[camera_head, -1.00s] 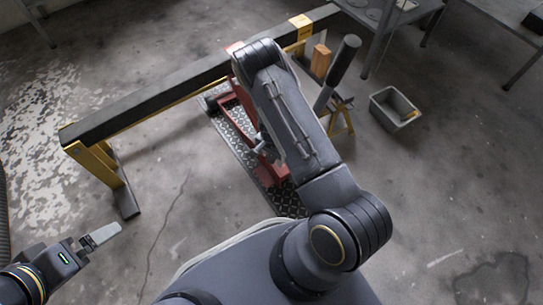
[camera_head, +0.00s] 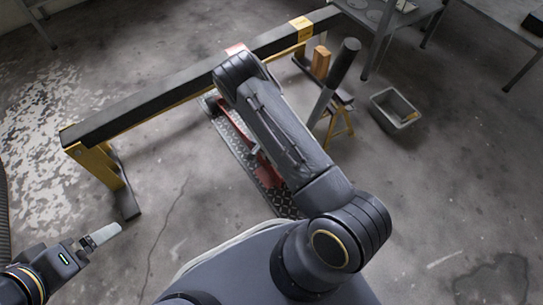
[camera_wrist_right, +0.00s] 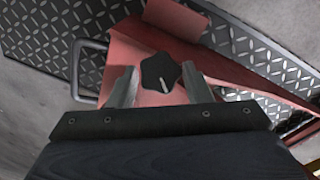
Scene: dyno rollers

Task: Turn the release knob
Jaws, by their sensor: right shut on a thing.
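The release knob (camera_wrist_right: 161,73) is black and lobed, with a pale pointer line slanting down to the right, in the right wrist view. It sits on a red jack body (camera_wrist_right: 130,45). My right gripper (camera_wrist_right: 160,80) is shut on the knob, one finger on each side. In the head view my right arm hides the knob and this gripper; part of the red jack (camera_head: 267,172) shows beside the arm. My left gripper (camera_head: 103,235) is at the lower left, away from the jack, above bare floor; its finger gap cannot be made out.
A long dark beam (camera_head: 150,98) on yellow legs crosses behind the jack. A black-gripped lever (camera_head: 342,68) stands right of my arm, near a wooden block (camera_head: 320,62). A grey bin (camera_head: 394,107) is on the floor. Diamond plate (camera_head: 233,143) lies under the jack.

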